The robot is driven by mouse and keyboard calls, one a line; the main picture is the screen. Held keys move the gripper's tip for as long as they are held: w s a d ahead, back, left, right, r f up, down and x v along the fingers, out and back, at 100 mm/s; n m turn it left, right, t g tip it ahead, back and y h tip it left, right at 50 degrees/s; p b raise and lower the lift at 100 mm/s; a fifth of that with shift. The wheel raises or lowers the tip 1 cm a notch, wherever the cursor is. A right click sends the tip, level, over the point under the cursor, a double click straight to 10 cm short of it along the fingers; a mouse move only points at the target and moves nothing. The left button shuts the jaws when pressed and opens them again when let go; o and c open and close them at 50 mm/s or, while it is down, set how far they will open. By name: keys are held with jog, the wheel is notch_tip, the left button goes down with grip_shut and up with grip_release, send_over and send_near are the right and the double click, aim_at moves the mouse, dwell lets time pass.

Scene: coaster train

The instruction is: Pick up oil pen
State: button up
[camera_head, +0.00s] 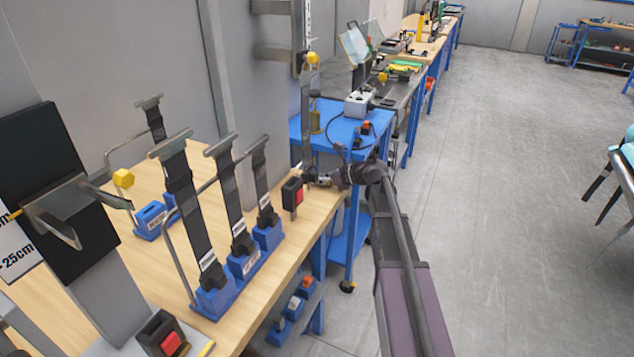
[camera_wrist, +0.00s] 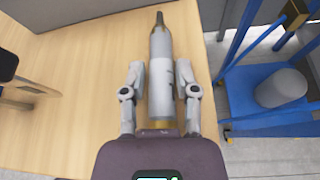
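The oil pen, a pale grey cylinder with a dark narrow tip and a brass-coloured end (camera_wrist: 161,60), lies lengthwise between my fingers in the wrist view. Its tip points away from my palm. My gripper (camera_wrist: 161,75) has one finger on each side of the pen, very close to its sides. I cannot tell whether the fingers touch it, or whether the pen rests on the table or is lifted. In the head view my gripper (camera_head: 320,181) is low at the right end of the wooden table, and the pen is hardly distinguishable there.
The wooden table (camera_head: 285,255) holds blue stands with upright grey straps (camera_head: 233,200) and a black box with a red button (camera_head: 292,194). A blue cart (camera_head: 338,127) stands beyond the table. Open floor (camera_head: 500,200) lies to the right.

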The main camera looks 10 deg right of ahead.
jog(key=shift+c, duration=0.2)
grip_shut()
jog(key=shift+r, duration=0.2)
notch_tip(320, 180, up, 2)
jog(key=shift+r+p, duration=0.1)
jog(key=shift+p, duration=1.15)
jog(key=shift+r+p, duration=0.85)
jog(key=s+d, duration=0.3)
jog(key=s, duration=0.4)
jog(key=s+d, duration=0.3)
jog(key=s, duration=0.4)
jog(key=shift+s+d+r+p, duration=0.15)
jog(key=shift+s+r+p, duration=0.2)
jog(key=shift+s+p, duration=0.05)
